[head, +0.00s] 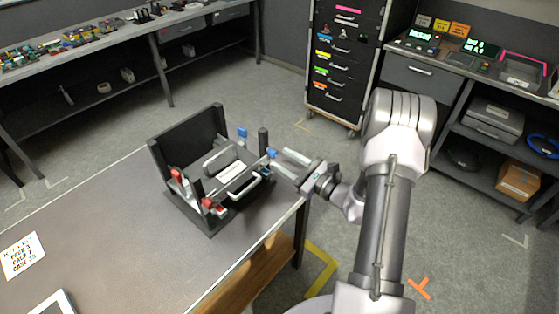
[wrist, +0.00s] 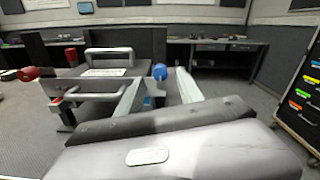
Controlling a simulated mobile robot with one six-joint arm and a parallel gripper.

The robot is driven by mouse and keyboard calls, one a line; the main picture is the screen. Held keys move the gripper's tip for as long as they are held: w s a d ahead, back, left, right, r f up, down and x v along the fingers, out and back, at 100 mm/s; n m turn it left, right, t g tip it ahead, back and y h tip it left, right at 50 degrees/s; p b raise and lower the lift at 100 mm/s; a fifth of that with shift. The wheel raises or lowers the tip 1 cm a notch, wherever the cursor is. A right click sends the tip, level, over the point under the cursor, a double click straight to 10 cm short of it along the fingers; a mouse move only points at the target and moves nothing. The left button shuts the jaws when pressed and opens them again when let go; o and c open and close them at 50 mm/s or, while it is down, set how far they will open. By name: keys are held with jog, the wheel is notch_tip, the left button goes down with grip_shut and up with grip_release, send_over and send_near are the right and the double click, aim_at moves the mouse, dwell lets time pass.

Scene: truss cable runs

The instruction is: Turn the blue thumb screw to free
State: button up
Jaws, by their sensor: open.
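The blue thumb screw (head: 271,153) is a round blue knob on the right side of a black fixture (head: 184,137) on the table. It shows in the wrist view (wrist: 160,72) between the ends of my two fingers. My gripper (head: 278,159) is open, its fingers reaching left towards the knob from the right. In the wrist view a gap shows on both sides of the knob, and I cannot tell if either finger touches it. A second blue piece (head: 243,132) stands at the fixture's back corner. Red knobs (head: 176,173) sit on its left and front (head: 208,203).
The fixture has upright black posts and a light metal handle (head: 245,188) close to my fingers. A label card (head: 22,255) lies on the table (head: 130,240). A drawer cabinet (head: 340,60) and shelves stand behind.

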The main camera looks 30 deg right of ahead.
aim_at(272, 156)
jog(key=shift+x, duration=1.15)
grip_shut()
jog(key=shift+m, duration=0.3)
jog(key=m+p, duration=0.2)
jog(key=m, duration=0.1)
jog(key=shift+r+m+p, duration=0.1)
jog(key=shift+m+p, duration=0.2)
jog(key=shift+p, duration=0.05)
jog(key=m+p, duration=0.2)
jog(key=m, duration=0.2)
jog(key=shift+m, duration=0.3)
jog(key=m+p, duration=0.3)
jog(key=m, duration=0.2)
jog(key=shift+m+p, duration=0.7)
jog(key=shift+m, duration=1.3)
